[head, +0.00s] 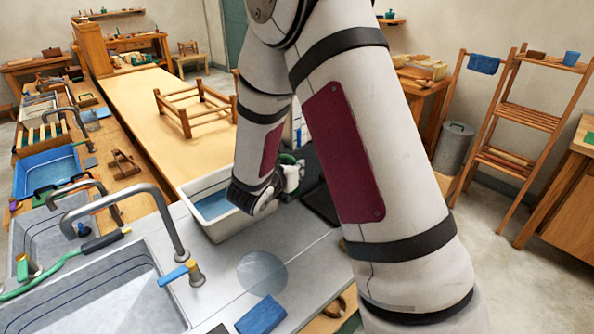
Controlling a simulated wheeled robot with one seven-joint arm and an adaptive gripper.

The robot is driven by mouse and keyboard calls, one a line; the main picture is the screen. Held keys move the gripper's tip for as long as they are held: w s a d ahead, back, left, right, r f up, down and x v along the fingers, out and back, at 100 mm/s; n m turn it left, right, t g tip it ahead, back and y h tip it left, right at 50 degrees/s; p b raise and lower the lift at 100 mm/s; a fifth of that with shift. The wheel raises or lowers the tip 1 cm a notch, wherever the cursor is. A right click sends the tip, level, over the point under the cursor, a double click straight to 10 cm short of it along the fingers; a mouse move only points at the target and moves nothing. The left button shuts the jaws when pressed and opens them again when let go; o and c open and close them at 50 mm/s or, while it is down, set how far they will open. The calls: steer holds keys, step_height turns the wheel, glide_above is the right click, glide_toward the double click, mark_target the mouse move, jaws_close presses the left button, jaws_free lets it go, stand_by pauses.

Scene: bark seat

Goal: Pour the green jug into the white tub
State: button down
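The white tub (222,229) stands on the grey counter left of my wrist, with blue showing inside it. My arm comes down from the top and its wrist hangs over the tub's right side. My gripper (291,176) is at the tub's right end, small and partly hidden by my arm. A bit of green, probably the green jug (287,159), shows right at my gripper; most of it is hidden. I cannot tell whether my fingers are closed on it, or whether it is upright or tilted.
Sinks with curved taps (168,226) lie left of the tub. A clear round disc (262,272) and a blue cloth or sponge (261,315) lie on the counter in front. A dark tray (321,199) lies right of my gripper. A wooden frame (193,106) stands on the table behind.

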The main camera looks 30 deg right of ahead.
steer(key=shift+w+a+r+n, duration=0.4)
steer(key=shift+w+a, duration=0.05)
steer(key=shift+r+n+g+h, duration=0.4)
steer(key=shift+r+n, duration=0.1)
steer(key=shift+r, duration=0.25)
steer(key=shift+w+r+n+g+h+p, duration=0.1)
steer(key=shift+r+n+g+h+p, duration=0.35)
steer(key=shift+r, duration=0.8)
